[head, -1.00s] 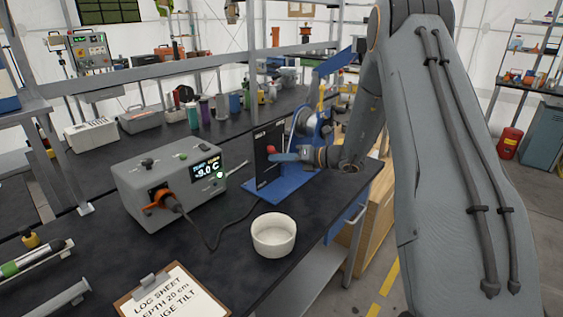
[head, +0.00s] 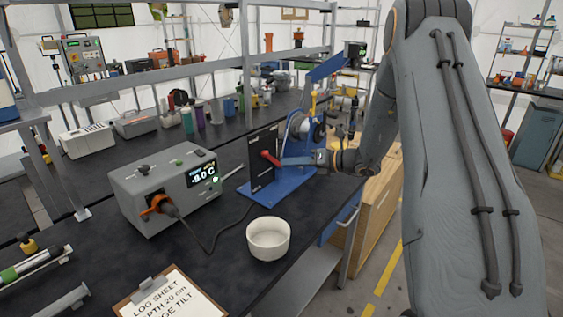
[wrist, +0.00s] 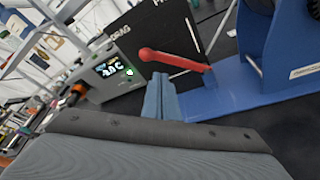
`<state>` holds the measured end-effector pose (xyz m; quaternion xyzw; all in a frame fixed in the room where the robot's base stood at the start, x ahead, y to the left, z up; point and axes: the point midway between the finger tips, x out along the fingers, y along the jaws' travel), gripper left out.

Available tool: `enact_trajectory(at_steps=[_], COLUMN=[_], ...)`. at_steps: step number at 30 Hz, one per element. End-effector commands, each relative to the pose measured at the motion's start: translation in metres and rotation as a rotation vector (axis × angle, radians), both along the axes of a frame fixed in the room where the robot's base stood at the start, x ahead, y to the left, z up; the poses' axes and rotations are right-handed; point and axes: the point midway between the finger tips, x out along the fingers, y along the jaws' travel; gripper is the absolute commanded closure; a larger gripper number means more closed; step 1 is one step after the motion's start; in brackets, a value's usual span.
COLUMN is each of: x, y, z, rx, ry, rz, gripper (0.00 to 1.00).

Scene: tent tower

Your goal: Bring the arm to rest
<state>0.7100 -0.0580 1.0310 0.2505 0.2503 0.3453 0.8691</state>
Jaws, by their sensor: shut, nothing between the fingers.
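My gripper (head: 286,161) is shut and empty, at the end of my arm, which comes down from the upper right. Its blue-grey fingers (wrist: 160,97) point towards the blue winch stand in the wrist view. A red lever (head: 270,158) stands close by the fingertips, in front of a black panel (head: 262,146). In the wrist view the red lever (wrist: 175,60) lies across the picture, just beyond the fingertips. I cannot tell whether they touch. The blue base (head: 262,198) of the stand is below my gripper.
A grey meter box (head: 150,205) with a lit display and cable stands left of the stand. A white bowl (head: 268,240) and a clipboard (head: 175,297) are nearer on the dark bench. Shelf posts and bottles stand behind. The floor at right is open.

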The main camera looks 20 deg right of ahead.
Motion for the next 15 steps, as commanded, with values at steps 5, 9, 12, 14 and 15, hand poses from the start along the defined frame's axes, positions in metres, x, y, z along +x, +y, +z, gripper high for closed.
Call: enact_trajectory(at_steps=[5,9,12,14,15], x=[-0.01,-0.018,-0.038,-0.061,-0.08], y=[-0.014,-0.011,0.013,0.034,0.05], z=[0.006,0.007,0.002,-0.003,-0.008], rx=[0.001,-0.027,-0.135,-0.243,-0.333], ry=[0.0,-0.003,-0.019,-0.042,-0.065], rz=[0.003,0.033,0.134,0.24,0.333], gripper=[1.0,1.0,1.0,1.0,1.0])
